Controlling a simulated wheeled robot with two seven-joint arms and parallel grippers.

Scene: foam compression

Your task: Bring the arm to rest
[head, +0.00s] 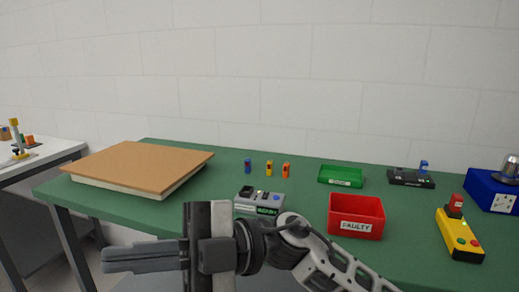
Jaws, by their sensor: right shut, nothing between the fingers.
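My right gripper (108,260) is at the bottom of the head view, in front of the green table's near edge. Its arm comes in from the lower right, and its fingers point left. The fingers are shut with nothing held, and the gripper is clear of every object on the table. My left gripper is not in view. A brown board (138,162) lies flat on a pale slab (120,188) at the table's left end.
The green table (225,207) carries a grey device (262,199), several small coloured cylinders (269,168), a green tray (340,175), a red FAULTY bin (356,215), a black holder (410,178), a yellow control box (459,238) and a blue unit (490,193). A white side table (50,153) stands at left.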

